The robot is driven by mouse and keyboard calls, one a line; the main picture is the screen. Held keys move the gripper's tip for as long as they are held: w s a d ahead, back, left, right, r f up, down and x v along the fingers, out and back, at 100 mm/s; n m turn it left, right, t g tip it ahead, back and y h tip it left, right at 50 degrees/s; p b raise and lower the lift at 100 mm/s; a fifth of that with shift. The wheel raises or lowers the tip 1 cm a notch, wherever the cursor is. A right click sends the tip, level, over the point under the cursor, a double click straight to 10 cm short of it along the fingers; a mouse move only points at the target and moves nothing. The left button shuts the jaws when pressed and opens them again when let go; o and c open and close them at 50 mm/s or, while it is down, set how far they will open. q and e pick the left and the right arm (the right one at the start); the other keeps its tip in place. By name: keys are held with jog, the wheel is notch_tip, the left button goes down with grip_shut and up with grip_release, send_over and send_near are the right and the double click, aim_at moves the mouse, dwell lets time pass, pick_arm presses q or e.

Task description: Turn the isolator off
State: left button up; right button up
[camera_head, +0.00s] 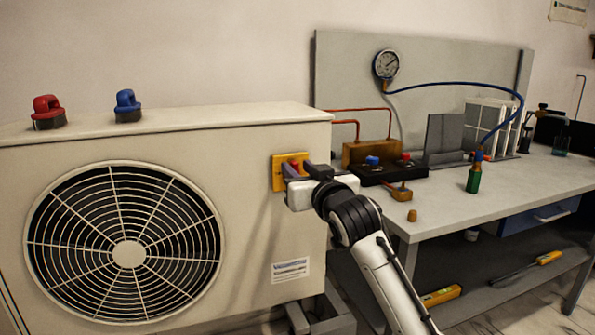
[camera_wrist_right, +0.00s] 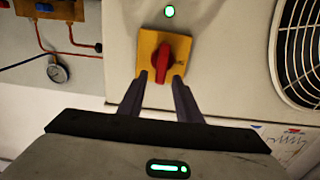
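The isolator is a yellow plate (camera_head: 277,173) with a red knob (camera_head: 296,162), on the side of a beige fan unit (camera_head: 255,130). In the right wrist view, the yellow plate (camera_wrist_right: 147,44) and red knob (camera_wrist_right: 162,60) face the camera. The knob's grip bar runs nearly up and down in that picture. My right gripper (camera_head: 291,170) is at the isolator. In the right wrist view, its two fingers (camera_wrist_right: 161,78) are spread, one on each side of the knob's lower end, with gaps visible. Contact with the knob cannot be told. My left gripper is out of view.
A green light (camera_wrist_right: 169,11) glows near the isolator plate. Red (camera_head: 48,112) and blue (camera_head: 127,106) caps stand on the unit.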

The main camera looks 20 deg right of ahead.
jog(key=shift+w, duration=0.55)
grip_shut()
